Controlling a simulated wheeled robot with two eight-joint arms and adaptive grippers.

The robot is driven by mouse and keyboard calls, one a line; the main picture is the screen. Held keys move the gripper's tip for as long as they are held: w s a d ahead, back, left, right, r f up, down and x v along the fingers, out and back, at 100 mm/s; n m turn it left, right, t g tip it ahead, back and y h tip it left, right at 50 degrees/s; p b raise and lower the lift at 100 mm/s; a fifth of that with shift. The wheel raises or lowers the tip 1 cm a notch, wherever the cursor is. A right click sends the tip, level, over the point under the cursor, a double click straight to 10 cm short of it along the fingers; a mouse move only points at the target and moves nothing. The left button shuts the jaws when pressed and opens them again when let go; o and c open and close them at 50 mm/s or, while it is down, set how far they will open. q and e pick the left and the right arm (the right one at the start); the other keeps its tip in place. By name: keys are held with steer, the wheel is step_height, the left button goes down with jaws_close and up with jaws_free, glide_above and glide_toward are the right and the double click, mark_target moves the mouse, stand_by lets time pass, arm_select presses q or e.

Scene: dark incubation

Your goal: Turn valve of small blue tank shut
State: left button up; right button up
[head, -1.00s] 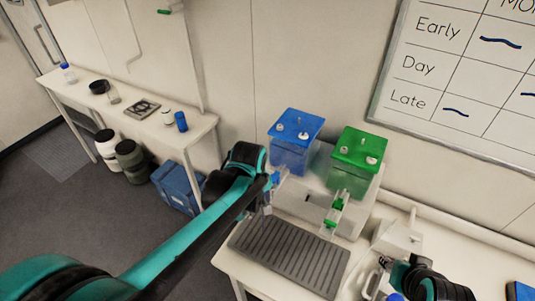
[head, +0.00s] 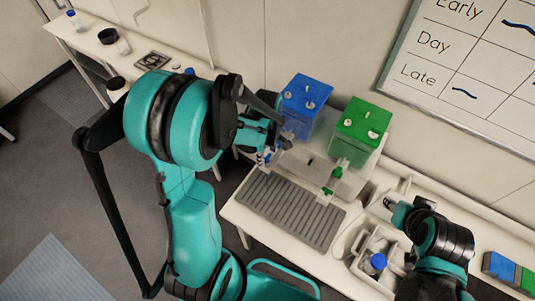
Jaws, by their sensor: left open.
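The small blue tank (head: 307,93) has a blue lid and a translucent body. It stands on a pale raised stand at the back of the bench. My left gripper (head: 274,150) is open at the front of this tank, by its lower left side. The blue tank's valve is largely hidden by the gripper and arm, so I cannot tell its position or whether the fingers touch it. My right gripper (head: 391,203) is at the right of the bench, above and behind a white caddy, apart from the tanks; its fingers are too small to read.
A green tank (head: 362,125) with a green valve (head: 332,182) stands right beside the blue one. A grey ribbed drip tray (head: 290,212) lies in front. The white caddy (head: 367,246) holds a blue-capped bottle (head: 378,262). Blue and green boxes (head: 506,268) sit far right.

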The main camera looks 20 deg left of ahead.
arm_select(q)
steer(key=shift+s+f, duration=0.1)
steer(key=shift+f, duration=0.2)
steer(key=c, duration=1.2)
steer(key=shift+o, duration=0.2)
